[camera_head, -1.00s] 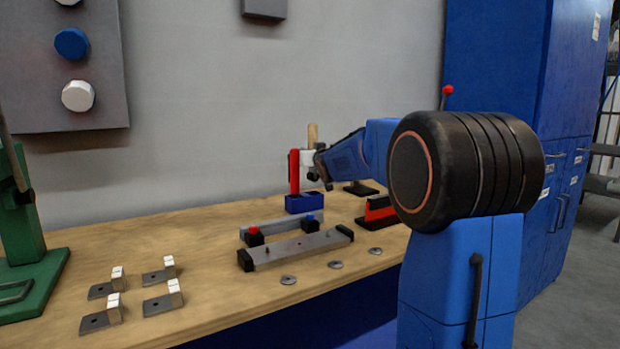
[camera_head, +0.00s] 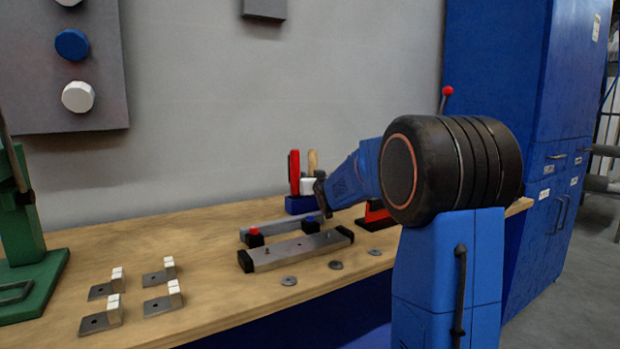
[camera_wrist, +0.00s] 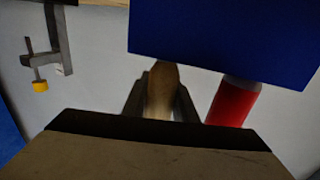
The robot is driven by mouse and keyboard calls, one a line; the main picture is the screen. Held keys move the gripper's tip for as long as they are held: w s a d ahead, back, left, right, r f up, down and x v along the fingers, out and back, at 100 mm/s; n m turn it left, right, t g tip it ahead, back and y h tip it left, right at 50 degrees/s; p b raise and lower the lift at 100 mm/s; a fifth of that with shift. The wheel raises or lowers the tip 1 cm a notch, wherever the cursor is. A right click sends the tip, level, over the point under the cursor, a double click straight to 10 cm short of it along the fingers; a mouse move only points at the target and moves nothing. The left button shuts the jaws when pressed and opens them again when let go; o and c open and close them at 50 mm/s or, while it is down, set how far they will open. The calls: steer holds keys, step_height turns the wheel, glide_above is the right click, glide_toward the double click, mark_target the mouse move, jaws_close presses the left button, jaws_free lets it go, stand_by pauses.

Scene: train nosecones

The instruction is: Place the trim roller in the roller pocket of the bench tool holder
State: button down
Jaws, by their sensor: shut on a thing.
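The trim roller shows in the head view as an upright light wooden handle (camera_head: 313,160) above a white part (camera_head: 307,186). My gripper (camera_head: 319,192) is shut on it from the right. The blue bench tool holder (camera_head: 299,205) stands just below, at the back of the bench. A red tool (camera_head: 294,172) stands upright in it, left of the roller. In the wrist view, the wooden handle (camera_wrist: 161,90) sits between my fingers (camera_wrist: 160,104), with the blue holder (camera_wrist: 220,40) close by. The roller's lower end and the pocket are hidden, so I cannot tell whether it is inside.
A grey bar fixture (camera_head: 295,250) lies in front of the holder, with several washers (camera_head: 336,265) near the bench edge. A red and black object (camera_head: 376,215) is partly behind my arm. Several small brackets (camera_head: 162,277) and a green press (camera_head: 35,260) are at left.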

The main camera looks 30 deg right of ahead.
mark_target(314, 158)
steer(key=shift+f, duration=0.15)
steer(key=c, duration=1.4)
jaws_free()
steer(key=shift+c, duration=0.2)
steer(key=v, duration=0.8)
steer(key=r, duration=0.8)
steer(key=shift+w, duration=0.25)
